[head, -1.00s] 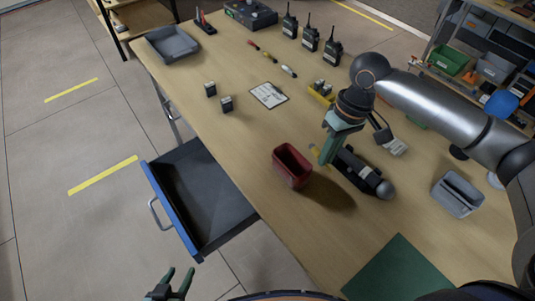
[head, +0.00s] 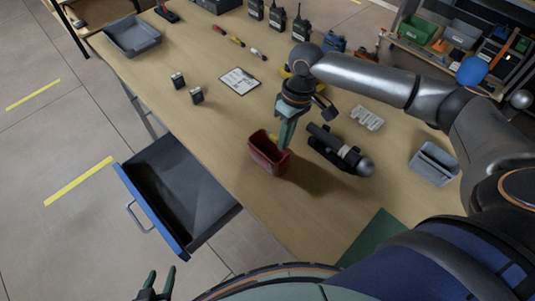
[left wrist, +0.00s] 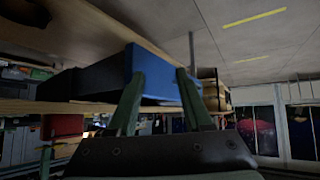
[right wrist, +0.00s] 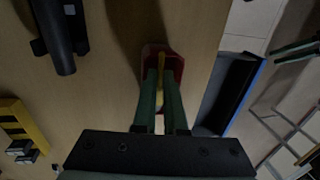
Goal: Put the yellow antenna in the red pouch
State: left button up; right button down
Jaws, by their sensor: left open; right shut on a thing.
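The red pouch (head: 268,157) stands upright on the table near its front left edge, with its open top facing up. My right gripper (head: 283,143) is right at the pouch's mouth, pointing down. In the right wrist view the right gripper (right wrist: 160,80) is shut on the yellow antenna (right wrist: 160,67), which lies within the outline of the red pouch (right wrist: 176,62). I cannot tell how deep the antenna reaches. In the head view a bit of yellow antenna (head: 273,139) shows beside the fingers. My left gripper (head: 158,278) is open and empty, low beside the open drawer.
A black cylindrical device (head: 338,150) lies right of the pouch. A grey holder (head: 434,163) stands further right. The open drawer (head: 180,194) juts out at the left. A clipboard (head: 240,80) and two small dark boxes (head: 196,95) lie further back.

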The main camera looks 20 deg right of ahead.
pick_arm(q)
notch_tip(320, 180, down, 3)
jog(key=shift+r+b, duration=0.15)
jog(key=shift+b, duration=0.5)
pick_arm(e)
jog(key=shift+f, duration=0.8)
jog(key=c, duration=0.9)
grip_release()
jog(key=shift+r, duration=0.1)
pick_arm(q)
jog(key=shift+r, duration=0.3)
pick_arm(e)
notch_tip(320, 180, up, 12)
jog(key=d, duration=0.2)
jog(key=shift+w, duration=0.45)
pick_arm(q)
jog(key=shift+s, duration=0.15)
pick_arm(e)
jog(key=shift+s, duration=0.1)
